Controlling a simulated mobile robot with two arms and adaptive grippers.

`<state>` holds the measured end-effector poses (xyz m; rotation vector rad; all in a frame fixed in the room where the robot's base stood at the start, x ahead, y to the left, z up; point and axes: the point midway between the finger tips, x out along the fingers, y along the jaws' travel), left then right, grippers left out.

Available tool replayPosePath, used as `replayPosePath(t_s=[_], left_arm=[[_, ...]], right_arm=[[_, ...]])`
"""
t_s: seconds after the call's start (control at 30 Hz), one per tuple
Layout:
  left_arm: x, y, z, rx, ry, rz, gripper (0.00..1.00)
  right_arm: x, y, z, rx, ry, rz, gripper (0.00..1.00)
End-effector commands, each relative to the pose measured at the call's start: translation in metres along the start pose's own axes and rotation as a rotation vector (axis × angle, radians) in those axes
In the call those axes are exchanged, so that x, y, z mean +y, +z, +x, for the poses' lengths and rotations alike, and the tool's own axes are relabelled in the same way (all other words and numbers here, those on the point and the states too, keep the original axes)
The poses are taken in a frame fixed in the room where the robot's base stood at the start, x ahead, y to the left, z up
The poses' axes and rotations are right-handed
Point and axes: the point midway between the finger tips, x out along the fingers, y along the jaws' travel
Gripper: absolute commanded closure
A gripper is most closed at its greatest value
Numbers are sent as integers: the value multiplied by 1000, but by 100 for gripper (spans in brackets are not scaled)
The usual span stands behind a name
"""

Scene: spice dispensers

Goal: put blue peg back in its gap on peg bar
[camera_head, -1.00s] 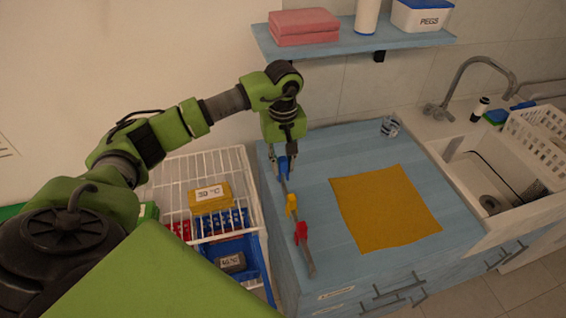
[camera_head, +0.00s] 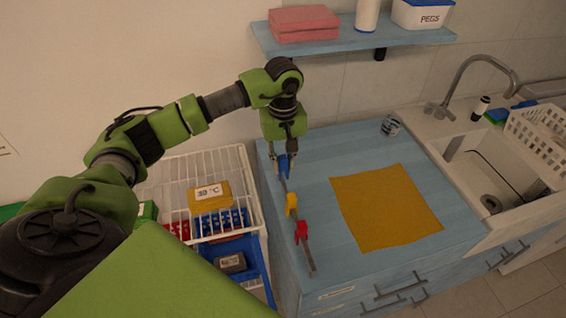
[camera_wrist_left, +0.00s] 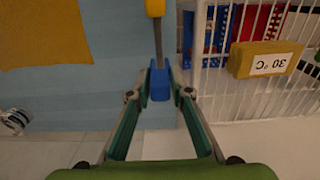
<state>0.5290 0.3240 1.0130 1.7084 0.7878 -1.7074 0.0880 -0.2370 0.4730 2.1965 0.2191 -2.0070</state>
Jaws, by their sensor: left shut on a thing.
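The blue peg (camera_head: 283,165) is at the far end of the peg bar (camera_head: 309,262), near the left edge of the blue counter. My left gripper (camera_head: 285,153) points down at it and is shut on it. In the left wrist view, the blue peg (camera_wrist_left: 159,82) sits between the fingers of my left gripper (camera_wrist_left: 158,95), in line with the bar. Whether it is fully seated on the bar cannot be told. A yellow peg (camera_head: 291,203) and a red peg (camera_head: 301,231) sit on the bar nearer to me. My right gripper is not in view.
A white wire rack (camera_head: 180,172) with a yellow 30 °C box (camera_head: 210,196) and blue and red racks stands left of the counter. An orange mat (camera_head: 385,208) lies to the right. A shelf (camera_head: 350,42) hangs above. A sink is at the right.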

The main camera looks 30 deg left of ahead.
Motion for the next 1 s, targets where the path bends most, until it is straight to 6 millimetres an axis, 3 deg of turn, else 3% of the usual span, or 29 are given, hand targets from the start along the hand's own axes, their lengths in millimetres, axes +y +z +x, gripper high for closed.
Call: replayPosePath(t_s=[1.0], left_arm=[[0, 0, 13, -1, 0, 0, 93]], right_arm=[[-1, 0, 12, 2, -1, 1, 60]])
